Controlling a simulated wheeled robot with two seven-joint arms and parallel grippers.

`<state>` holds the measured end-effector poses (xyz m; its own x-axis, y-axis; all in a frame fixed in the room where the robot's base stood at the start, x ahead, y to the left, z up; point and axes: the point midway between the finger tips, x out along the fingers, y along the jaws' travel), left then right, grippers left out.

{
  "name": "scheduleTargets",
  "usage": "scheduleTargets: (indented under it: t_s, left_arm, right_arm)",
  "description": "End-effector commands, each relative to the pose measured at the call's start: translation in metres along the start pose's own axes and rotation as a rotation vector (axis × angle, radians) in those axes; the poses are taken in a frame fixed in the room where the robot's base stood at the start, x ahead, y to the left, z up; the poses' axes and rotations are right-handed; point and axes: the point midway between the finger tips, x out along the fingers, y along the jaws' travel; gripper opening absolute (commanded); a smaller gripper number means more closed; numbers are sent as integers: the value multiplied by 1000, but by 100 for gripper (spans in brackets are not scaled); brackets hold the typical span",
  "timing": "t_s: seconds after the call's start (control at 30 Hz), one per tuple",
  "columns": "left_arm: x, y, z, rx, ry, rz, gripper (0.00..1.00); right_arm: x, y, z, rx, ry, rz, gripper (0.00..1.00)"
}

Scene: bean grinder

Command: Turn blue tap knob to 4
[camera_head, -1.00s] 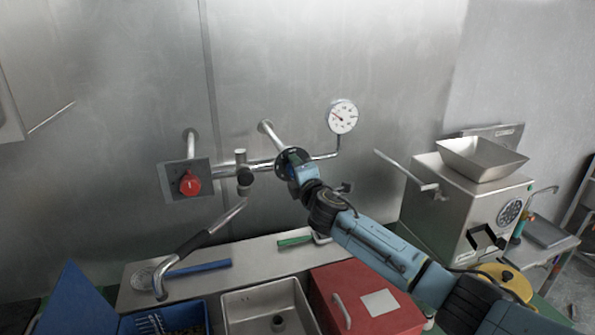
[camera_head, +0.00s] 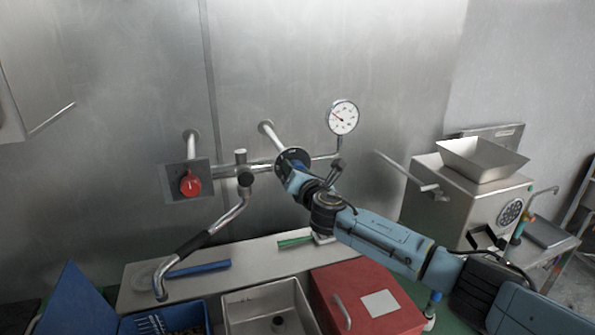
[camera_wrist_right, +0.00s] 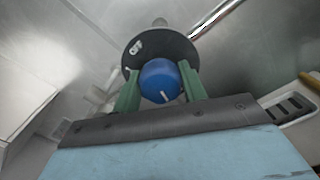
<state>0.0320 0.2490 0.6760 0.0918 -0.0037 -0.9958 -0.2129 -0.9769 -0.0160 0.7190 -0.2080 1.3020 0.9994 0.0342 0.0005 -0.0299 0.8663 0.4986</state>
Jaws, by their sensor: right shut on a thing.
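The blue tap knob (camera_wrist_right: 160,80) sits in front of a dark round dial plate (camera_wrist_right: 148,48) in the right wrist view. A white mark shows on the knob's lower face, and small pale markings show on the plate. My right gripper (camera_wrist_right: 161,88) has its green fingers on both sides of the knob and is shut on it. In the head view the right gripper (camera_head: 291,172) is at the dark plate (camera_head: 292,158) on the wall pipe, and it hides the knob. The number the knob points to cannot be read. My left gripper is not in view.
A red knob (camera_head: 190,184) on a grey plate and a spout (camera_head: 208,234) are to the left. A pressure gauge (camera_head: 342,117) is above right. A sink (camera_head: 268,308), red box (camera_head: 366,301) and blue crate (camera_head: 172,321) are below. A steel grinder (camera_head: 468,205) stands right.

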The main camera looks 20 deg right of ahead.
Motion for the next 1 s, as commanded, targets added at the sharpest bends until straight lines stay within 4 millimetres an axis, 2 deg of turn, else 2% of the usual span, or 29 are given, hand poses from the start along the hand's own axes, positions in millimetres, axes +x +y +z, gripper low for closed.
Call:
scheduleTargets:
  t_s: [0.3,0.73,0.77,0.9,1.0]
  left_arm:
    - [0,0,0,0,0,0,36]
    - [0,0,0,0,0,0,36]
    - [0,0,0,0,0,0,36]
    - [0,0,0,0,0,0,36]
    - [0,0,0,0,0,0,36]
  right_arm:
    - [0,0,-1,-84,1,0,19]
    - [0,0,-1,-91,2,0,19]
    - [0,0,-1,-90,2,0,45]
    - [0,0,-1,-90,1,0,63]
    - [0,0,-1,-90,1,0,64]
